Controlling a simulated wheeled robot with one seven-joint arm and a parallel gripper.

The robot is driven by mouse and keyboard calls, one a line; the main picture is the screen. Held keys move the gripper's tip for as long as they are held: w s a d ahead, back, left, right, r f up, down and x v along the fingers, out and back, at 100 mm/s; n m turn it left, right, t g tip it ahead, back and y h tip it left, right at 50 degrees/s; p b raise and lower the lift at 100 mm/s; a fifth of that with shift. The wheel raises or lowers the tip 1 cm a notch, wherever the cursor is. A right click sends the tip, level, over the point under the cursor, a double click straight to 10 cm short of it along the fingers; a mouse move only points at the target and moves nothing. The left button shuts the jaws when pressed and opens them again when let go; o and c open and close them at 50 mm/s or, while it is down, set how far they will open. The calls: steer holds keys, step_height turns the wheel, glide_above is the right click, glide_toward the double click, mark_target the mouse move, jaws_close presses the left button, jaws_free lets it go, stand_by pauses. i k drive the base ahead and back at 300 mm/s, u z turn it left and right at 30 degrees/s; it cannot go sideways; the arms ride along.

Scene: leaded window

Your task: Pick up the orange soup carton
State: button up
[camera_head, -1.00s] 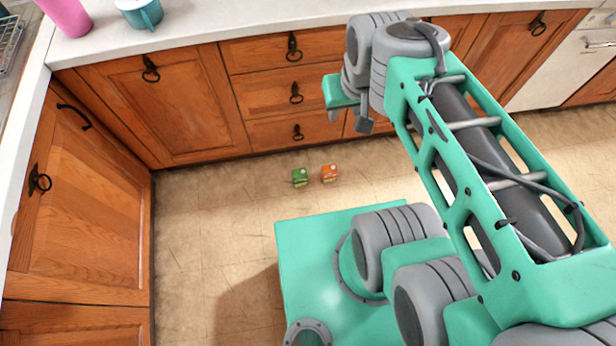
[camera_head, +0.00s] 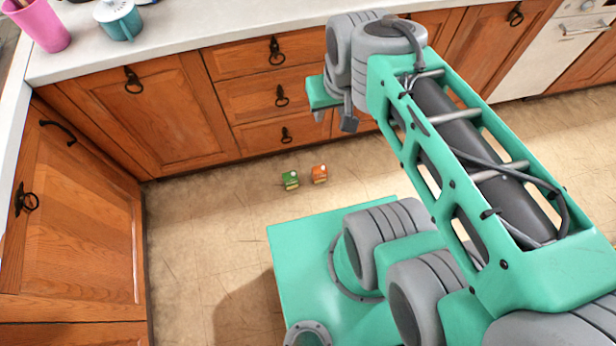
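The orange soup carton (camera_head: 319,174) stands on the floor in front of the drawers, small in the head view. A green carton (camera_head: 290,180) stands close beside it on the left, with a small gap between them. My gripper (camera_head: 334,120) is above and slightly right of the orange carton in the picture, in front of the lowest drawers and apart from it. Its grey fingertips show spread apart with nothing seen between them. Part of the gripper is hidden behind my wrist.
Wooden drawers and cabinets (camera_head: 140,120) run along the back and left (camera_head: 85,220). The counter (camera_head: 190,40) holds a pink cup (camera_head: 40,25) and a teal mug (camera_head: 120,20). A white appliance (camera_head: 545,60) is at the right. The floor (camera_head: 200,225) left of my base is clear.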

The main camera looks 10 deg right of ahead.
mark_target(318, 173)
steer(key=k, duration=1.3)
steer(key=u, duration=0.85)
steer(key=i, duration=1.2)
steer(key=z, duration=0.3)
